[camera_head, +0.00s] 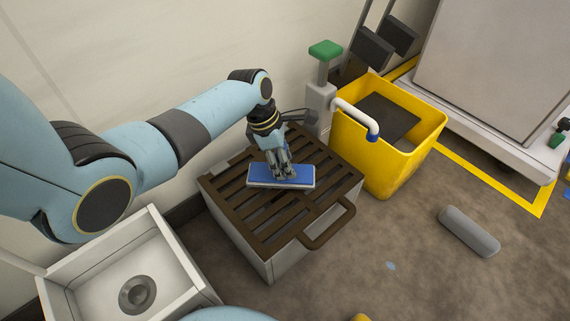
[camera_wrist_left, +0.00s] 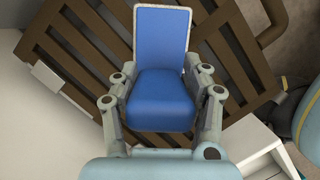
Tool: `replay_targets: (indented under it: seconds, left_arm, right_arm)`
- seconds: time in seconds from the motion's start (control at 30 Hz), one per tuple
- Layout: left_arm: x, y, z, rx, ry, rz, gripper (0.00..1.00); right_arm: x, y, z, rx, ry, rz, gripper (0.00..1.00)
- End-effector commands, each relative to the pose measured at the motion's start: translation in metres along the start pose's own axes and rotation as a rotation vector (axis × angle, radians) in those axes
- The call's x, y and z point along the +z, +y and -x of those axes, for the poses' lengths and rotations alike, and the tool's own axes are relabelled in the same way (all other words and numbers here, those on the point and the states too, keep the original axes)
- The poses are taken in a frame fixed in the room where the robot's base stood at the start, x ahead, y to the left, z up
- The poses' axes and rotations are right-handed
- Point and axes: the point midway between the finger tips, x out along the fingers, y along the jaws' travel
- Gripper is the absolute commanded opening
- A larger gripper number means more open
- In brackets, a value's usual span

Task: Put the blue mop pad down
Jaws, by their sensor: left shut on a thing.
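The blue mop pad (camera_head: 266,175) has a blue top and a pale edge. In the head view it is at the brown slatted top (camera_head: 310,211) of a pale box. My left gripper (camera_head: 281,174) is shut on the pad from above. In the left wrist view the pad (camera_wrist_left: 162,50) lies between the two fingers of my left gripper (camera_wrist_left: 162,105), with the slats behind it. Whether the pad touches the slats or hovers just above them I cannot tell. My right gripper is not in view.
A yellow bucket (camera_head: 394,170) with a white, blue-tipped spout stands right of the slatted box. A white open box (camera_head: 110,240) with a round drain is at lower left. A grey cylinder (camera_head: 469,231) lies on the brown floor. Bare slats surround the pad.

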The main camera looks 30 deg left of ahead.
Motion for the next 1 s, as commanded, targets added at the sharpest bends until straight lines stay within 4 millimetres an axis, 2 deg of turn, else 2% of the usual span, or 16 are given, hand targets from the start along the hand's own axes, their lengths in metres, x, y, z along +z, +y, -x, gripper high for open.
replay_targets:
  seconds: [0.43,0.47,0.6,0.63,1.0]
  left_arm:
    - [-0.0008,0.0004,-0.0039,0.000,0.000,0.000,0.00]
    - [-0.0010,0.0002,-0.0040,0.000,0.000,0.000,0.49]
    - [-0.0009,0.0002,-0.0038,0.000,0.000,0.000,0.67]
    - [-0.0009,0.0002,-0.0038,0.000,0.000,0.000,0.70]
    - [0.0006,0.0009,0.0026,0.002,-0.001,-0.001,0.70]
  right_arm:
    - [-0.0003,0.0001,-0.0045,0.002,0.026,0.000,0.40]
    - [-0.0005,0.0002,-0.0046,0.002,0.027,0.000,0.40]
    - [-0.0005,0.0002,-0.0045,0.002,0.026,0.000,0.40]
    - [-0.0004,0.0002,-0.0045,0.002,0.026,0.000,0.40]
    - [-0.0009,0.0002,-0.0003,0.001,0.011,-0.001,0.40]
